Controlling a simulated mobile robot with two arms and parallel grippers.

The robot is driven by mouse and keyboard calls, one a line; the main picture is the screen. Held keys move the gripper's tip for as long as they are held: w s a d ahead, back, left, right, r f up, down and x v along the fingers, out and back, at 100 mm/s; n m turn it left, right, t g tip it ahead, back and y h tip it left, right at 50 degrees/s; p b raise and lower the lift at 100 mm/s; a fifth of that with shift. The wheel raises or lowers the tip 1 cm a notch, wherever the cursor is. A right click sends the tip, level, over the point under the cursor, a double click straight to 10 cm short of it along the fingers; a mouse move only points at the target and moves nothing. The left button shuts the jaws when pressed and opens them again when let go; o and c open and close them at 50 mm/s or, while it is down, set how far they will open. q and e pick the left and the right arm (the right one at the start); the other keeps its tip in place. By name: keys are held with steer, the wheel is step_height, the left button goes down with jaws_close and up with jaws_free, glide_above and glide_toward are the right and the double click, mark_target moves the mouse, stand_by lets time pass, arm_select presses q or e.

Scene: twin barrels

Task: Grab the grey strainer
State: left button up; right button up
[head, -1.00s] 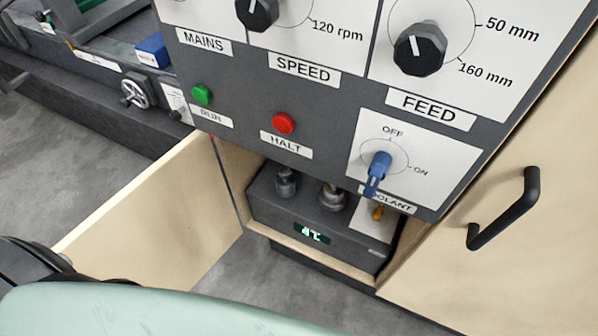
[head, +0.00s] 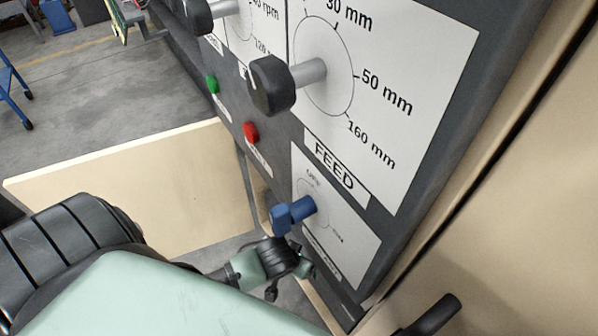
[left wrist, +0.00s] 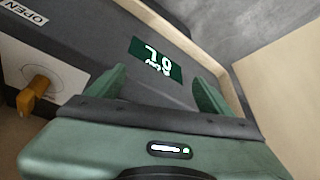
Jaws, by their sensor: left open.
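I cannot make out a grey strainer in either current view. The inside of the cabinet is mostly hidden in the head view behind my left arm and the control panel. My left gripper (left wrist: 158,86) is open, with two green fingers apart and nothing between them. An orange tap lever (left wrist: 32,95) sits on a white plate at the left, by an OPEN label (left wrist: 25,12). In the head view the left wrist (head: 262,264) is at the cabinet opening, under the panel.
The control panel (head: 400,90) overhangs the opening, with a black feed knob (head: 272,84) and a blue coolant knob (head: 292,214) sticking out close above my wrist. An open wooden door (head: 140,190) stands left. A black handle (head: 432,316) is at lower right.

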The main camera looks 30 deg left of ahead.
arm_select(q)
steer(key=w+a+r+n, duration=0.1)
steer(key=w+a, duration=0.1)
steer(key=w, duration=0.2)
steer(key=w+a+n+y, duration=0.1)
steer(key=w+a, duration=0.2)
steer(key=w, duration=0.1)
steer(key=w+a+r+n+t, duration=0.1)
steer(key=w+a, duration=0.2)
steer(key=w, duration=0.1)
steer(key=shift+w+a+r, duration=0.15)
steer(key=shift+w+r, duration=0.2)
steer(key=shift+w, duration=0.05)
steer(key=shift+w+a+y, duration=0.15)
steer(key=shift+w+a, duration=0.1)
steer(key=shift+w, duration=0.35)
steer(key=shift+w+a+y, duration=0.15)
steer(key=shift+w+a, duration=0.1)
steer(key=shift+w, duration=0.35)
steer(key=shift+x, duration=1.15)
steer(key=shift+w+f, duration=0.2)
steer(key=shift+f, duration=0.15)
steer(key=c, duration=1.5)
steer(key=shift+c, duration=1)
